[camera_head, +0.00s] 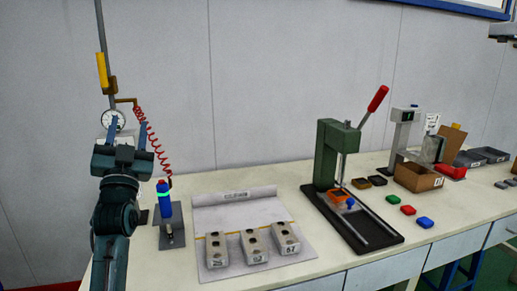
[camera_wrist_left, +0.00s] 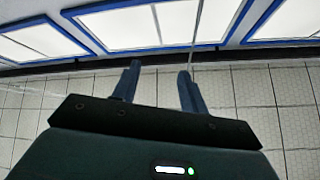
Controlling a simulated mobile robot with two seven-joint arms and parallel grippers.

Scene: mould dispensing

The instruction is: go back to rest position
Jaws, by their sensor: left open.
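My left gripper (camera_head: 129,130) is raised at the left of the head view, with its fingers pointing up. It is open and empty, and its two fingers are apart in the left wrist view (camera_wrist_left: 158,80). In the head view it stands in front of the wall, overlapping the lower part of a round gauge (camera_head: 113,119). A blue bottle-like tool (camera_head: 164,200) with a glowing green ring stands upright on a grey stand just right of the arm. My right gripper does not show.
Three grey mould blocks (camera_head: 253,245) lie on a pale mat (camera_head: 222,212). A green press (camera_head: 328,155) with a red lever stands right of them. Coloured pieces (camera_head: 408,210), a cardboard box (camera_head: 418,178) and grey trays lie further right. A coiled red hose (camera_head: 150,140) hangs near my left gripper.

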